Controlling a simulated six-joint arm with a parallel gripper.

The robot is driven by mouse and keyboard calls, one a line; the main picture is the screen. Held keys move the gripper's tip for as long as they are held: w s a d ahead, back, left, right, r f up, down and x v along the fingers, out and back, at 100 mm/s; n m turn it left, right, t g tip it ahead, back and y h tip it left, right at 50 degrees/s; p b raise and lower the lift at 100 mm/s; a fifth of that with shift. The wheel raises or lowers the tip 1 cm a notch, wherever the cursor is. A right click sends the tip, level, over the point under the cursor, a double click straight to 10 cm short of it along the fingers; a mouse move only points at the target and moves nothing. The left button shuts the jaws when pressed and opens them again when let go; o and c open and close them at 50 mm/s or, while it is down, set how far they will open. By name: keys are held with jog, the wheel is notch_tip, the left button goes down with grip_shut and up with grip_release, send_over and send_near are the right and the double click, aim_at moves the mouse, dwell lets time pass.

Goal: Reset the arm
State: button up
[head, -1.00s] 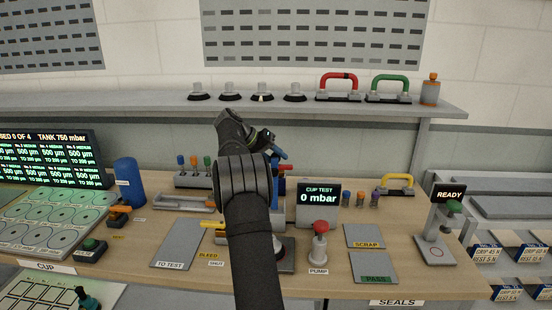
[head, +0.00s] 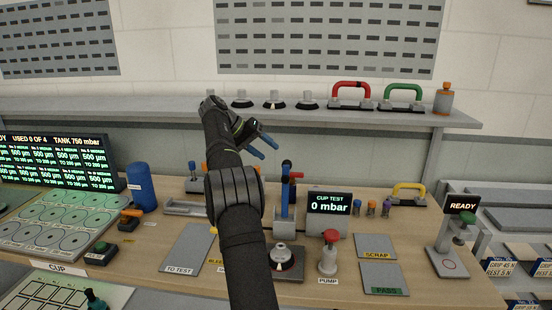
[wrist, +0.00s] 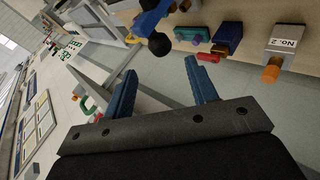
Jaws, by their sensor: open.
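My gripper (head: 265,146) is raised above the back of the bench, with its blue fingers pointing right and slightly down in the head view. In the wrist view my gripper (wrist: 160,90) shows its two blue fingers spread well apart, with nothing between them. My dark arm rises from the bottom centre of the head view and hides part of the bench. The fingers appear apart from the bench items.
The wooden bench (head: 340,262) holds a cup test display (head: 329,202), a red-topped pump (head: 328,255), a blue-handled stand (head: 286,212) and a blue cylinder (head: 141,187). A shelf (head: 330,118) behind carries several suction cups and red and green handles.

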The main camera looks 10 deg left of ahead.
aim_at(286, 165)
jog(key=shift+v, duration=0.9)
jog(key=x, duration=1.2)
jog(key=shift+s+d, duration=0.1)
jog(key=shift+s, duration=0.1)
jog(key=shift+r, duration=0.15)
